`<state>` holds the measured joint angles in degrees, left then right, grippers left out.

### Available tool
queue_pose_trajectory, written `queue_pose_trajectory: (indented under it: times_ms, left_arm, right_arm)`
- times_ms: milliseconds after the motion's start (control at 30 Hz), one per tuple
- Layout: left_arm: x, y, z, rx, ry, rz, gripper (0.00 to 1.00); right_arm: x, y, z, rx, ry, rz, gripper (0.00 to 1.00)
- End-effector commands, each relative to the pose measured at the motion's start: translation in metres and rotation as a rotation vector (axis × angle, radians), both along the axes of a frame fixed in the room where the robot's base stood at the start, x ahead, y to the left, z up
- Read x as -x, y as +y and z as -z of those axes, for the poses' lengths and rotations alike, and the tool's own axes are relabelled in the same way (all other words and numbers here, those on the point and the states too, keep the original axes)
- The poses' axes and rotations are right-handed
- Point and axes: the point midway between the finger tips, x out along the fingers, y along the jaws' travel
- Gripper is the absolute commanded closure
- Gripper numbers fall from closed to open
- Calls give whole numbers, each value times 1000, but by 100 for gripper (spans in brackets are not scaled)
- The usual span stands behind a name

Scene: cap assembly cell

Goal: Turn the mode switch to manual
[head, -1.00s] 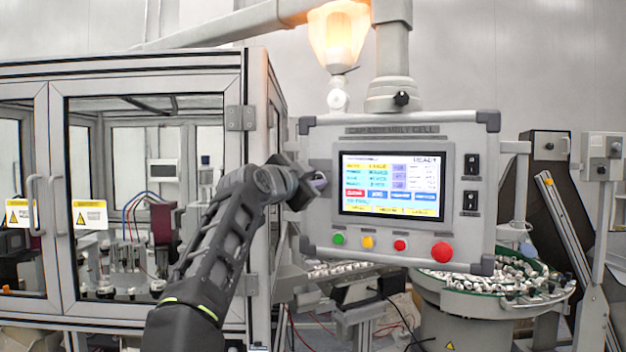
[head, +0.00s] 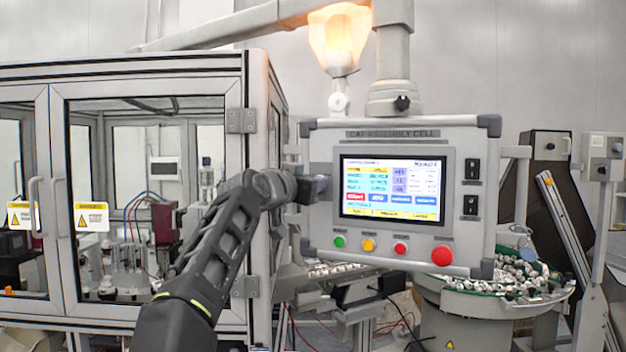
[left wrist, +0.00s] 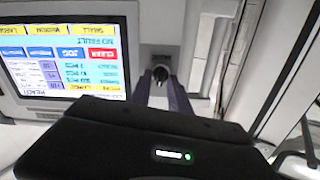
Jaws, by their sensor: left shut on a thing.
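The control panel (head: 320,232) hangs at the centre of the head view with its screen (head: 390,187) lit. My left gripper (head: 322,188) is at the panel's left part, beside the screen, and hides the mode switch there. In the left wrist view the mode switch (left wrist: 160,73) shows as a dark knob on a light grey plate. The fingers of my left gripper (left wrist: 161,82) are on both sides of the knob and shut on it. The switch's exact setting cannot be read. My right gripper is in neither view.
Green, yellow and red buttons (head: 400,248) and a larger red button (head: 442,255) line the panel's lower edge. A glazed machine enclosure (head: 255,90) stands close on the left. A parts bowl (head: 470,300) stands below right.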

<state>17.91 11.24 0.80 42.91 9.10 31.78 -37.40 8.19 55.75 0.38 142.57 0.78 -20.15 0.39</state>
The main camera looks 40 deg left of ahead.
Motion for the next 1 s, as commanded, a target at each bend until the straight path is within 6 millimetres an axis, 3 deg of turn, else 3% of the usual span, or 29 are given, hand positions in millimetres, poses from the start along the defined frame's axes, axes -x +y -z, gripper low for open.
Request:
queue_pose_trajectory:
  times_ms: [700, 1000]
  left_arm:
    - [2, 3, -3, 660, -156, 0, 100]
    - [2, 4, -2, 865, -205, 0, 100]
  right_arm:
    - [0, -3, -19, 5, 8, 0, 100]
    - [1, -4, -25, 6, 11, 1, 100]
